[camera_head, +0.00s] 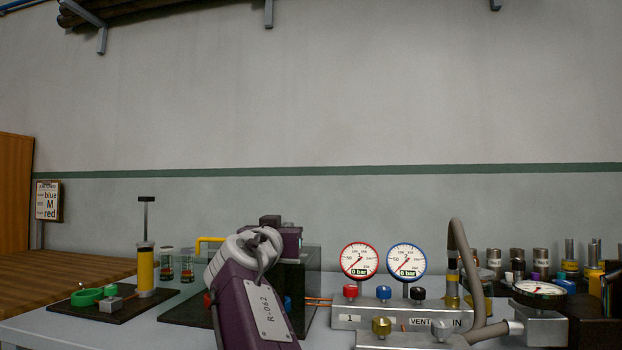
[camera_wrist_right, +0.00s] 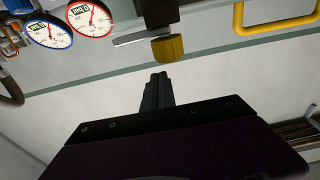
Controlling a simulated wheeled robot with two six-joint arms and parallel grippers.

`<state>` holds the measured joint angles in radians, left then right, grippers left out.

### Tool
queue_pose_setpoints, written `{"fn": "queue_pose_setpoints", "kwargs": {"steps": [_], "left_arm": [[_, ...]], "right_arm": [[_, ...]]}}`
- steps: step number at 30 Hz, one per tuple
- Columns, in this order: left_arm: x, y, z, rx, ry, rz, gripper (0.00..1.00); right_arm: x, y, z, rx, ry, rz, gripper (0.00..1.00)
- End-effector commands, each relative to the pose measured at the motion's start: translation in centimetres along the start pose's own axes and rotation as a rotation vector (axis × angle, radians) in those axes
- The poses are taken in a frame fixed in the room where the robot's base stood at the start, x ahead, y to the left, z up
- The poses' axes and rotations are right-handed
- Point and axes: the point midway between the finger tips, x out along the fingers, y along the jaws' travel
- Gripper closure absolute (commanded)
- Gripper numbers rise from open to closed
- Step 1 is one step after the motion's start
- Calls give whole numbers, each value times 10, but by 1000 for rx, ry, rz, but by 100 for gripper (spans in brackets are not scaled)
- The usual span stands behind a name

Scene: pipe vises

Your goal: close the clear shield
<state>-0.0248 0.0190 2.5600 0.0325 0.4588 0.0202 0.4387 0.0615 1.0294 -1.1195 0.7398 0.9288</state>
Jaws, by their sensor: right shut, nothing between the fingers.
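The clear shield (camera_head: 311,268) is a greenish see-through box at the middle of the bench in the head view, partly hidden behind my purple right arm. A yellow bar handle (camera_head: 212,239) sticks out at its upper left. A yellow handle also shows at the upper right of the right wrist view (camera_wrist_right: 278,26). The shield's exact lid position cannot be told. My right gripper (camera_wrist_right: 160,76) is shut and empty, just below a brass knob (camera_wrist_right: 168,48) on a dark block in that picture, and apart from the yellow handle. My left gripper is not in view.
Right of the shield stand a red-rimmed gauge (camera_head: 360,261), a blue-rimmed gauge (camera_head: 406,260) and a valve block (camera_head: 346,317) with a grey hose. A dark board (camera_head: 60,320) with a yellow pump (camera_head: 146,270) lies left. Several small fittings crowd the right back.

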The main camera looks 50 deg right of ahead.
Motion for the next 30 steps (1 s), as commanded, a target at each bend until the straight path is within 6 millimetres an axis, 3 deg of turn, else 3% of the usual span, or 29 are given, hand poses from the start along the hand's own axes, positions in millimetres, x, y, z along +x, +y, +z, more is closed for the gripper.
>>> {"fn": "queue_pose_setpoints", "kwargs": {"steps": [5,20,23,28,29,30], "left_arm": [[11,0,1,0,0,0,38],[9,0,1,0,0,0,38],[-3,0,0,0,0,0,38],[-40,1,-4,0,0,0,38],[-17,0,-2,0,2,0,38],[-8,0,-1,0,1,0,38]], "right_arm": [[-2,0,5,0,17,0,100],[-1,0,2,0,19,0,100],[1,1,-12,1,19,-1,100],[7,5,-52,2,21,-6,100],[-5,4,-30,2,20,-11,100],[-17,3,-24,1,21,-12,100]]}}
